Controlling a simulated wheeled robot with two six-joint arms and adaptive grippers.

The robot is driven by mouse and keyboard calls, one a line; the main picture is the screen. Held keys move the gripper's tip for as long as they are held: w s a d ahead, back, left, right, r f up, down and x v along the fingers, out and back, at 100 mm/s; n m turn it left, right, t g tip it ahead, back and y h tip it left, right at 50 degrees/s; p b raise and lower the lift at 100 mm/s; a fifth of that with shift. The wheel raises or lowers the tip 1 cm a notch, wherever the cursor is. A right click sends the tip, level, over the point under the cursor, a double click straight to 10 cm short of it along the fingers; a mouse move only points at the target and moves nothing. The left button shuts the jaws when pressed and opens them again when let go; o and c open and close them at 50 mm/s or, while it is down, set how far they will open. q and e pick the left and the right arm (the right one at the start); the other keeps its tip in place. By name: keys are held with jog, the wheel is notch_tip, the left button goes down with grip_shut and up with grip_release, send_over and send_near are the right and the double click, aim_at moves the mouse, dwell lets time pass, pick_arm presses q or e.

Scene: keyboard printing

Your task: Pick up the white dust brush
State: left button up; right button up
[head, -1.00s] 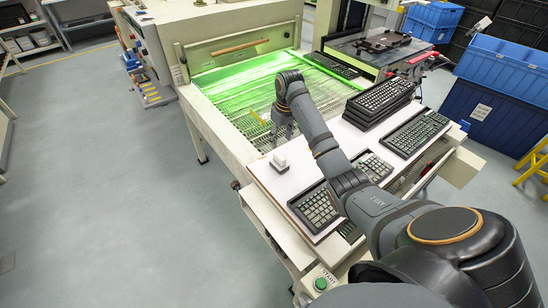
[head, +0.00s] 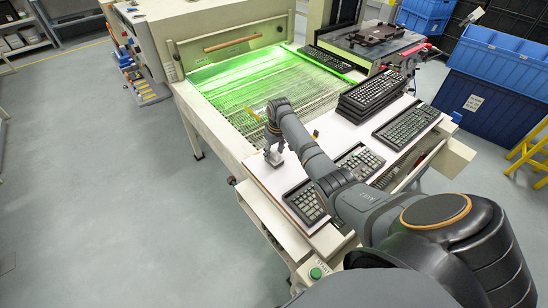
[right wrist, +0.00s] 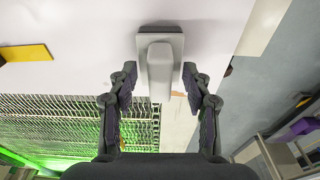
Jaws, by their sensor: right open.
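The white dust brush (right wrist: 160,62) stands on the white tabletop in the right wrist view, its paler handle pointing toward the camera and its wider grey base beneath. My right gripper (head: 273,156) is open. In the right wrist view its two fingers lie left and right of the brush, with a small gap on each side. In the head view the gripper is low over the table's left edge and mostly hides the brush. My left gripper is not in view.
Keyboards lie on the table: a stack (head: 370,92), one at the right (head: 407,126), and others near the front (head: 304,203). A green-lit mesh conveyor (head: 235,90) lies behind. A yellow piece (right wrist: 25,53) is at the left in the right wrist view.

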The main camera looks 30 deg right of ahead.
jog(key=c, duration=0.5)
grip_shut()
jog(key=shift+r, duration=0.15)
jog(key=shift+r, duration=0.25)
jog(key=w+d+r+b, duration=0.1)
jog(key=d+r+b, duration=0.4)
jog(key=d+r, duration=0.7)
jog(key=shift+d+r+b, duration=0.2)
jog(key=shift+d+b, duration=0.15)
jog(key=shift+d, duration=0.65)
jog(key=shift+w, duration=0.1)
